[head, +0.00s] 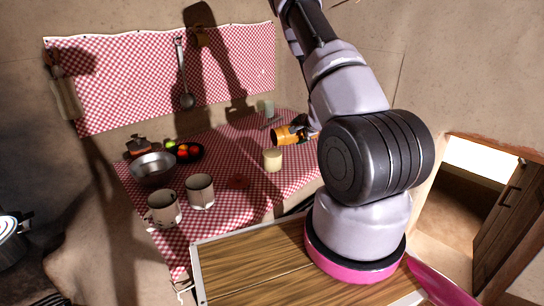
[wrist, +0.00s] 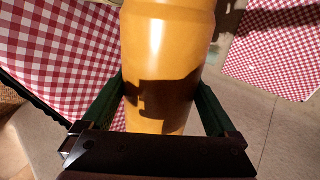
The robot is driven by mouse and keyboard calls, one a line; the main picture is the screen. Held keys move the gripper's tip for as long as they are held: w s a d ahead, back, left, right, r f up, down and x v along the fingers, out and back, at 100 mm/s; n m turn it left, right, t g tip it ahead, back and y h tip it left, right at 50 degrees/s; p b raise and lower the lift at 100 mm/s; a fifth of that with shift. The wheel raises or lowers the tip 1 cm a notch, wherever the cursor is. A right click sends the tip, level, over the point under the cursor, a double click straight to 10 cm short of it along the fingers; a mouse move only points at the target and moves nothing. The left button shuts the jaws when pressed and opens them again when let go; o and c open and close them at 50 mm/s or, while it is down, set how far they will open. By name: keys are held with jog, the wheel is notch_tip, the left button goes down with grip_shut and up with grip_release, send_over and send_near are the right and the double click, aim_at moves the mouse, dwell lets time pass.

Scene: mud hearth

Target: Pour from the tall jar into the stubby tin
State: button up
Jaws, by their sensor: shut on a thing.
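The tall jar (head: 285,136) is orange and is held in the air over the right part of the checked counter, tipped to nearly level with one end toward the left. My gripper (head: 304,128) is shut on it from the right. In the wrist view the orange jar (wrist: 168,45) fills the space between my two dark fingers (wrist: 162,105). The stubby tin (head: 272,160) is pale cream and stands upright on the counter, just below and a little left of the jar. I cannot see into the tin or tell whether anything flows.
A metal bowl (head: 152,169) and a dark dish of fruit (head: 188,153) lie to the left. Two mugs stand at the front left, one here (head: 200,191). A small pale cup (head: 269,109) stands behind. A wooden board (head: 250,268) lies in front.

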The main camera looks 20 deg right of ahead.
jog(key=f+m+y, duration=0.1)
jog(key=f, duration=0.1)
jog(key=d+f+m+y, duration=0.1)
jog(key=f, duration=0.1)
jog(key=d+f+m+y, duration=0.1)
jog(key=y, duration=0.1)
jog(key=shift+f+b, duration=0.4)
jog(key=shift+w+r+m+y, duration=0.1)
jog(key=shift+r+m+y, duration=0.25)
jog(key=shift+y, duration=0.15)
jog(key=shift+a+r+m+y, duration=0.25)
jog(key=shift+m+y, duration=0.1)
jog(key=shift+y, duration=0.25)
jog(key=shift+a+r+m+t+y, duration=0.25)
jog(key=shift+m+t+y, duration=0.15)
jog(key=shift+m+y, duration=0.4)
jog(key=shift+d+m+t+y, duration=0.45)
jog(key=shift+m+y, duration=0.25)
jog(key=shift+m, duration=0.1)
jog(key=m+y, duration=0.1)
jog(key=m+t+y, duration=0.1)
jog(key=m, duration=0.1)
jog(key=shift+f+t+b, duration=0.25)
jog(key=shift+f+b, duration=0.05)
